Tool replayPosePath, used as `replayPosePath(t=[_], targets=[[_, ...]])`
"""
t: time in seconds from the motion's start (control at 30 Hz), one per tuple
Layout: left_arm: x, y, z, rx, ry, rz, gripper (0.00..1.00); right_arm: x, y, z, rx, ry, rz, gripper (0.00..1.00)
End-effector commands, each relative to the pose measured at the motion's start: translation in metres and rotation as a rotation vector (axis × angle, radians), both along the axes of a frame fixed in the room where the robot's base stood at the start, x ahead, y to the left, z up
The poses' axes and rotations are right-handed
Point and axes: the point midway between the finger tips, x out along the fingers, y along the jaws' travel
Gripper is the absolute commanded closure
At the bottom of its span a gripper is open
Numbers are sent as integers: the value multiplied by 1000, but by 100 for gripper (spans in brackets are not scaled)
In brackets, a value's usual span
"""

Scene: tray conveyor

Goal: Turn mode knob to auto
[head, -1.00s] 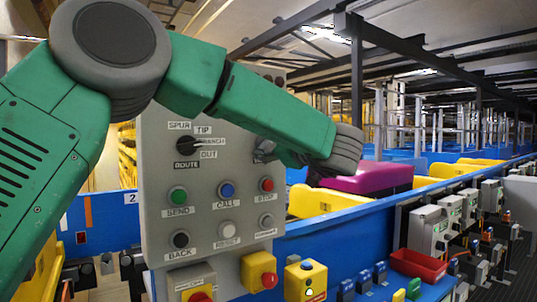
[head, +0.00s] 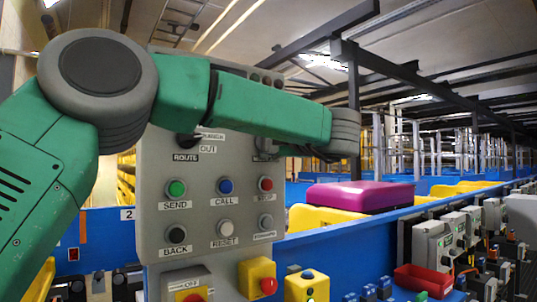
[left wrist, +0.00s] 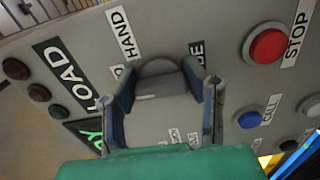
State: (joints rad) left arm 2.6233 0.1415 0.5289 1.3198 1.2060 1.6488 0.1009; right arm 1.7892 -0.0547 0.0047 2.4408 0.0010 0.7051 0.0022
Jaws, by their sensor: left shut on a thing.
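The grey control panel (head: 155,215) stands upright in front of me. In the left wrist view, the grey mode knob (left wrist: 160,70) sits on the panel between a HAND label (left wrist: 124,33) and a mostly covered label ending in "DE" (left wrist: 197,57). My left gripper (left wrist: 163,84) is shut on the knob, one finger on each side. The fingers cover part of the labels, so the knob's pointer and its setting cannot be read. In the head view, my green left arm crosses the panel's upper part, and the left gripper (head: 268,146) is mostly hidden at the panel's right edge. My right gripper is not in view.
A red STOP button (left wrist: 268,46) and a blue CALL button (left wrist: 249,119) are near the gripper. The black ROUTE knob (head: 187,141) is partly behind my arm. A purple case (head: 360,196) and yellow trays (head: 325,219) lie beyond the blue conveyor side (head: 345,243).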

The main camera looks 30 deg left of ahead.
Motion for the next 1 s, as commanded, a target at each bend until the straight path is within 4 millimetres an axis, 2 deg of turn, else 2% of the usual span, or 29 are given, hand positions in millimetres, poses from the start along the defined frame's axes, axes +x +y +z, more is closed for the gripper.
replayPosePath(t=[0.03, 0.67, 0.7, 0.73, 1.0], targets=[[1, -3, -10, -13, 3, 0, 88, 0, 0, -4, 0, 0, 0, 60], [2, -2, -9, -31, -40, -1, 88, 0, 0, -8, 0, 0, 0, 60], [2, -2, -9, -31, -40, -1, 49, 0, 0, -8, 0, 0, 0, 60], [2, -2, -9, -30, -39, -1, 38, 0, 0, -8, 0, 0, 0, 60], [1, 0, -6, -30, -47, 0, 38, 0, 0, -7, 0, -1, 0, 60]])
